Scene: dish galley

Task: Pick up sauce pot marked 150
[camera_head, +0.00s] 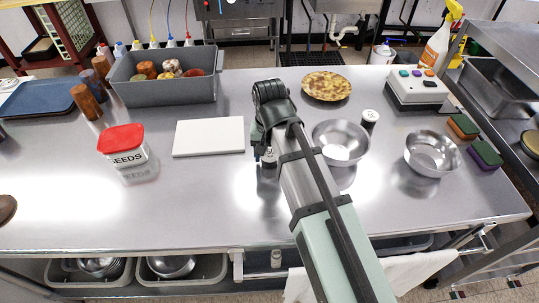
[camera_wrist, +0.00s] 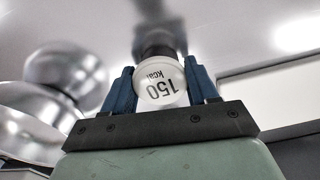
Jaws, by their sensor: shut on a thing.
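The sauce pot marked 150 (camera_wrist: 160,85) shows in the wrist view as a small round white thing with "150 kcal" on it, upside down in the picture. A dark part lies beyond it. My gripper (camera_wrist: 160,82) has its two blue fingers on either side of the pot and is shut on it. In the head view my gripper (camera_head: 267,158) is over the middle of the steel counter (camera_head: 215,210), right of the white board. The pot is mostly hidden there by my arm. I cannot tell whether it touches the counter.
A similar dark pot with a pale lid (camera_head: 370,118) stands beside a steel bowl (camera_head: 340,142). Another bowl (camera_head: 432,153) is at right. A white board (camera_head: 209,137), a red-lidded SEEDS tub (camera_head: 123,146) and a grey bin (camera_head: 165,92) are at left.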

